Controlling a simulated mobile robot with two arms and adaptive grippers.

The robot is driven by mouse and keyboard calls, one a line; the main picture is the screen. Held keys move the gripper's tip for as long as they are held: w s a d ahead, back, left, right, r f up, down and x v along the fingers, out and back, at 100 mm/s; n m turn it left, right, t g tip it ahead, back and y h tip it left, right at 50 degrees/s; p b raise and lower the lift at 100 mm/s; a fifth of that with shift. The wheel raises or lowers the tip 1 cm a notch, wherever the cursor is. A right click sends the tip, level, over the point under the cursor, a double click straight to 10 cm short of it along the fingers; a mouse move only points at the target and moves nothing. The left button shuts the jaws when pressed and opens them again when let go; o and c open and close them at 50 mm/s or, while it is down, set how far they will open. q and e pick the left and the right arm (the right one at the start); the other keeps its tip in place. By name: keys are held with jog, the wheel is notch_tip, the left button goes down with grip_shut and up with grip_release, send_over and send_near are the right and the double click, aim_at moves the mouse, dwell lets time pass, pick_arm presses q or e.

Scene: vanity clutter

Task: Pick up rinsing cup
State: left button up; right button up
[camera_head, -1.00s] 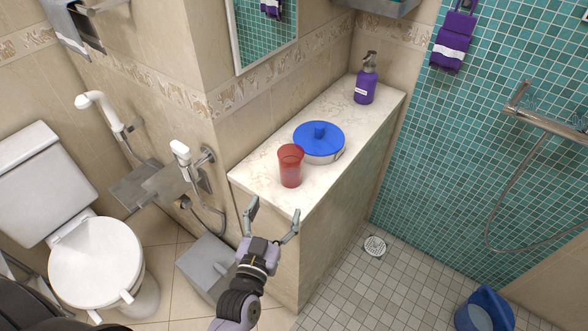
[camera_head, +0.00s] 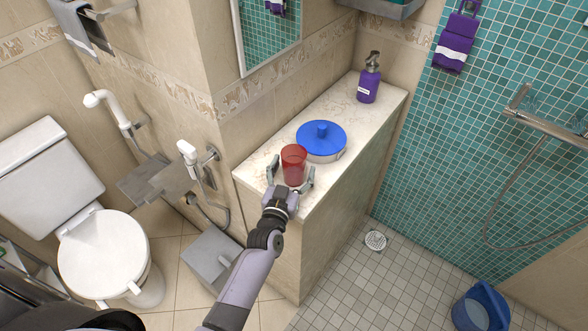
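The rinsing cup is a translucent red tumbler (camera_head: 293,161). It stands upright near the front end of the pale marble counter (camera_head: 253,174). My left gripper (camera_head: 291,172) is at the cup, its arm coming up from the lower left of centre. It is open, with one finger to the left of the cup and one to the right. A narrow gap seems to show beside each finger; contact cannot be made out. The palm hides part of the cup's base. My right gripper is not in view.
A round container with a blue lid (camera_head: 321,140) stands just behind and right of the cup. A purple soap bottle (camera_head: 368,83) is at the counter's far end. The wall (camera_head: 270,105) rises along the left side. The counter between container and bottle is clear.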

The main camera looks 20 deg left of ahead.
pick_arm(q)
jog(key=shift+s, duration=0.1)
jog(key=shift+c, duration=0.4)
jog(key=shift+c, duration=0.6)
jog(key=c, duration=1.1)
